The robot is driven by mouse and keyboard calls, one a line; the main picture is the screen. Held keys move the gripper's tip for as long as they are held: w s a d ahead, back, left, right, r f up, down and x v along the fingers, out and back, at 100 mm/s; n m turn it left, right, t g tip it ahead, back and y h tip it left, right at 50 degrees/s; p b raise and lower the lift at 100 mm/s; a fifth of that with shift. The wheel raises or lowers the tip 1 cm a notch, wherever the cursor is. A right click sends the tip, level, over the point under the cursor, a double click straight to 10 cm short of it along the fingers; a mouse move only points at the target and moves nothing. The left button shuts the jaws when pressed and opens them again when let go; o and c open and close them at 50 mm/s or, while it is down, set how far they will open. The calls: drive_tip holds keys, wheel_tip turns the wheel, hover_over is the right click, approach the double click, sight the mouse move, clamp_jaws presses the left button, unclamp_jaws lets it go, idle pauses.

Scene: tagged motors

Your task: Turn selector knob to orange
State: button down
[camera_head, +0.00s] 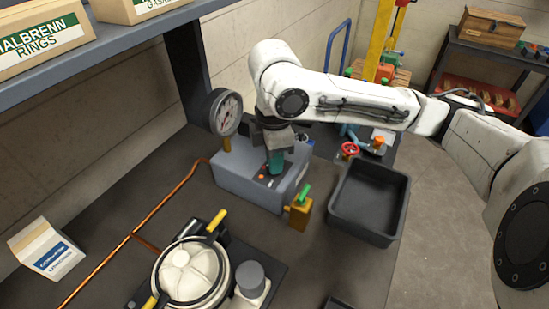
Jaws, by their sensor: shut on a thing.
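The grey control box (237,184) stands on the dark bench near the picture's middle. My gripper (276,152) points down over its top and is shut on the selector knob (275,165), a teal piece showing below the fingers. A small orange mark (262,177) and other small marks lie on the box top, in front of the knob. Which mark the knob points to is too small to tell, and my gripper hides the knob's upper part.
A round pressure gauge (224,112) rises from the box's left end. A brass valve with a green handle (301,208) stands right of the box, beside an empty black tray (372,199). A white round-lidded device (190,272) sits in front. A shelf (105,40) overhangs upper left.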

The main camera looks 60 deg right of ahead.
drive_tip(key=shift+w, duration=0.1)
drive_tip(key=c, duration=1.2)
unclamp_jaws()
wheel_tip(320, 180, up, 11)
drive_tip(key=shift+f+p, duration=0.1)
drive_tip(key=shift+p, duration=0.2)
